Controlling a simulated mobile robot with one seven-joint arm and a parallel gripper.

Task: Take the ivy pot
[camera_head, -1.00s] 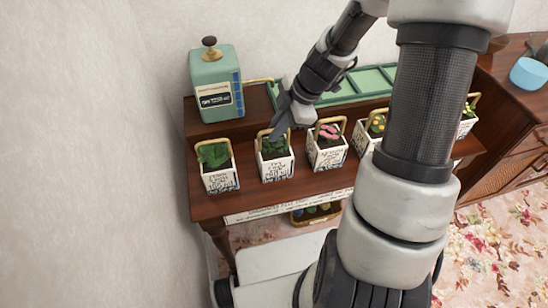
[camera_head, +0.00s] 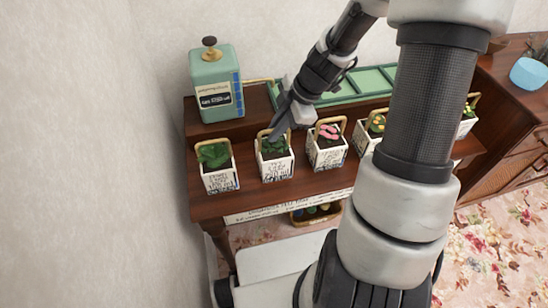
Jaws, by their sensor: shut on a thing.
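The pot in my gripper (camera_head: 275,136) is a white, square one with lettering (camera_head: 278,169), dark green leaves and a tan hoop handle. It stands upright, second from the left in a row on the brown wooden table (camera_head: 250,199). My gripper reaches down from the upper right and is shut on the pot's handle, just above the leaves. The fingers partly hide the handle. The lettering is too small to read, so I cannot tell by label which pot is the ivy. Another leafy green pot (camera_head: 220,180) stands at the far left.
A pink-flowered pot (camera_head: 327,157) stands close on the right, with yellow-flowered ones (camera_head: 364,138) beyond it. A green canister (camera_head: 215,84) and green tray (camera_head: 352,86) sit on the raised back shelf. A basket (camera_head: 316,214) is below. My arm hides part of the row.

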